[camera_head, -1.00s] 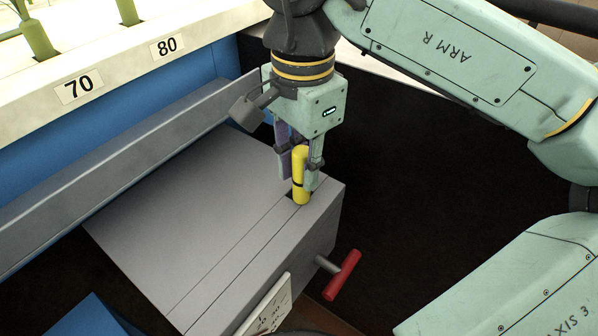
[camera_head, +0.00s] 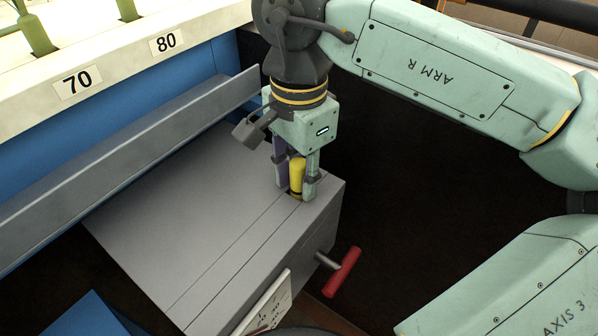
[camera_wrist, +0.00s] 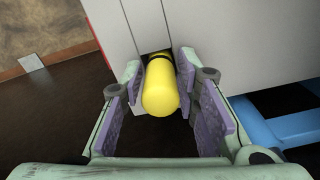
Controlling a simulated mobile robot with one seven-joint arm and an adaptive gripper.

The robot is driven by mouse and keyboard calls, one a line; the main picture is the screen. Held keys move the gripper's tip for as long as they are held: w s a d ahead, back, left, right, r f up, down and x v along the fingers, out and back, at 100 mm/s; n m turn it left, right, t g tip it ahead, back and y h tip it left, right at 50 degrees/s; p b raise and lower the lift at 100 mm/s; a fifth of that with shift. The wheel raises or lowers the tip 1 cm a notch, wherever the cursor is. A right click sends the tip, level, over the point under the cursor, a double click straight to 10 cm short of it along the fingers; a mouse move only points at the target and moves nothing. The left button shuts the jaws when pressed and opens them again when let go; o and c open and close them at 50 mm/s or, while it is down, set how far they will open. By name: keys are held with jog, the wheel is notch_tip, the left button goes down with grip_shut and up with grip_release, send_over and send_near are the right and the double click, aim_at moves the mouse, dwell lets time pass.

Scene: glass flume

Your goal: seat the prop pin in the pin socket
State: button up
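The prop pin (camera_head: 297,177) is a yellow cylinder with a dark band. It stands upright at the pin socket (camera_head: 291,196), a dark opening in the top of the grey block, with its lower end inside. My gripper (camera_head: 295,190) points down, with its fingers on either side of the pin and the tips close to the block top. In the wrist view the pin (camera_wrist: 160,90) lies between the purple pads, near the fingertips (camera_wrist: 160,68). My gripper appears shut on it. The pin's lower end and the socket's inside are hidden.
The grey block (camera_head: 190,210) has a red T-handle (camera_head: 343,272) and a white scale plate (camera_head: 265,305) on its near side. Dark open floor lies to the right.

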jog(key=shift+o, duration=1.1)
jog(key=shift+r, duration=0.3)
notch_tip(320, 180, up, 12)
jog(key=shift+f+p, duration=0.1)
jog(key=shift+p, duration=0.4)
